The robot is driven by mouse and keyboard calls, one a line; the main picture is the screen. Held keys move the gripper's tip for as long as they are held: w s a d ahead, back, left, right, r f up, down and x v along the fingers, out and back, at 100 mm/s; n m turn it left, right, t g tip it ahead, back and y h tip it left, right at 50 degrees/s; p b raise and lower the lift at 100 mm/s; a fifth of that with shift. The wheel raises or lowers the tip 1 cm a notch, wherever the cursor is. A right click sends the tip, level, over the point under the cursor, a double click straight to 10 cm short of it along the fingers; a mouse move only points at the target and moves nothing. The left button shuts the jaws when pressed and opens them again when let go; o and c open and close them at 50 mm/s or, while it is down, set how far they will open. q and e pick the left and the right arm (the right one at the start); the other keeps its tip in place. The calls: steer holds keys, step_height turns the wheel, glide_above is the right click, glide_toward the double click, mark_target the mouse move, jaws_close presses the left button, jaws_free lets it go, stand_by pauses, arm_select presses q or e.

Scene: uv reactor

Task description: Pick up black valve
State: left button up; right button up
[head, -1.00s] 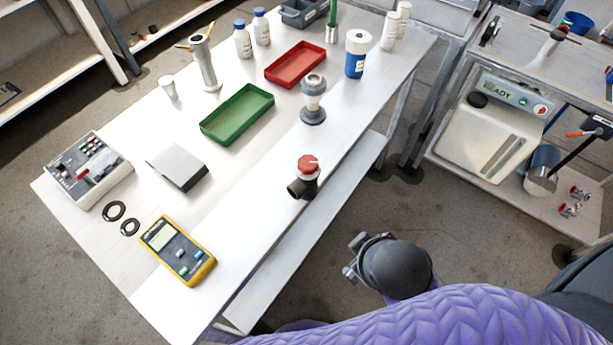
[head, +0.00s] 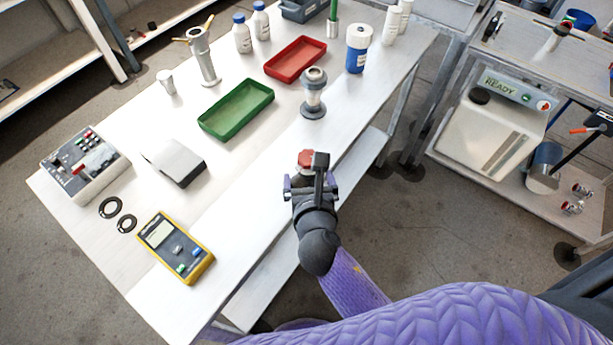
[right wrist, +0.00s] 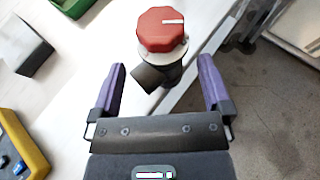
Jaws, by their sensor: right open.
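The black valve (right wrist: 150,75) has a red octagonal knob with a white mark and a dark side port. It stands upright near the table's front edge. In the head view only its red knob (head: 305,156) shows clearly; my right gripper hides the body. My right gripper (head: 311,185) is at the valve, on the near side of it. In the right wrist view the purple fingers of this gripper (right wrist: 161,88) are apart, with the valve between and just beyond their tips. The fingers do not close on it. My left gripper is not in view.
A grey-and-glass fitting (head: 313,95) stands behind the valve on the white table (head: 235,180). Green (head: 236,110) and red (head: 296,60) trays lie farther back. A yellow meter (head: 175,248) and a white-grey box (head: 174,162) are to the left. The tabletop left of the valve is clear.

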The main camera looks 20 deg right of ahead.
steer(key=b+x, duration=0.1)
steer(key=x, duration=0.3)
steer(key=shift+d, duration=0.15)
steer(key=shift+r, duration=0.15)
jaws_close()
